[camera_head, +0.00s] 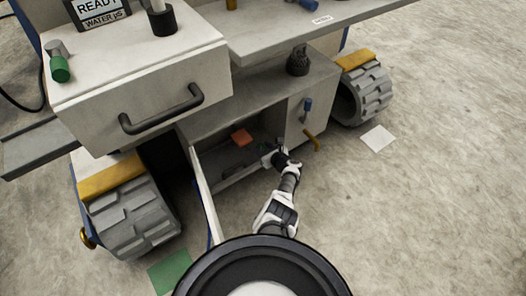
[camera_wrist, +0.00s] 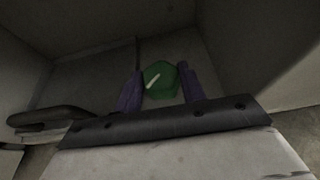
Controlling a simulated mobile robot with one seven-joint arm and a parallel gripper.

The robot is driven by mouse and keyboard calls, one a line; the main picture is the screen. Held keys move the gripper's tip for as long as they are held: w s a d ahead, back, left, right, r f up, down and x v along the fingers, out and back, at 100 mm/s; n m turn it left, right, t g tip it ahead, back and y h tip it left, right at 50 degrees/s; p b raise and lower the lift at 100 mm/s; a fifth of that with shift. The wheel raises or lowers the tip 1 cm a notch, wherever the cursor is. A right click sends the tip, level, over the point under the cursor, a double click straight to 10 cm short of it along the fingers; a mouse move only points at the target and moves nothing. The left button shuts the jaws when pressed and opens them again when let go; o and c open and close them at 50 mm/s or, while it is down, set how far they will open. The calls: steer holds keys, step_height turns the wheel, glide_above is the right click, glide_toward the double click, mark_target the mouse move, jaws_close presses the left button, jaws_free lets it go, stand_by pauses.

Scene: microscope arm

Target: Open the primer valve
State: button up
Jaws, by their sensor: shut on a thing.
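A green knob with a white line (camera_wrist: 160,80), which looks like the primer valve, sits inside a dark compartment in the wrist view. The white line runs slanted. My gripper (camera_wrist: 160,90) has its two purple fingers on either side of the knob and is shut on it. In the head view my gripper (camera_head: 268,153) is inside the open front of the low grey cabinet (camera_head: 225,118). The knob cannot be made out there, as my gripper and the shade hide it.
An open door panel (camera_head: 204,195) stands left of my arm. An orange block (camera_head: 241,137) lies inside the cabinet. A drawer with a black handle (camera_head: 162,112) overhangs at upper left.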

steer(key=shift+w+d+f+n+g+y+b, duration=0.15)
steer(key=shift+n+g+y+b, duration=0.15)
steer(key=shift+n+y+b, duration=0.25)
steer(key=shift+s+f+n+g+y+b, duration=0.1)
steer(key=shift+n+g+y+b, duration=0.25)
steer(key=shift+b, duration=0.35)
steer(key=shift+w+r+n+g+y+b, duration=0.15)
steer(key=shift+n+g+y+b, duration=0.2)
steer(key=shift+n+y+b, duration=0.25)
steer(key=shift+r, duration=0.1)
steer(key=o, duration=1)
steer(key=shift+s+d+r, duration=0.25)
steer(key=shift+s, duration=0.05)
steer(key=p+v, duration=0.7)
steer(key=v, duration=0.6)
steer(key=shift+w+r, duration=0.1)
steer(key=shift+w, duration=0.05)
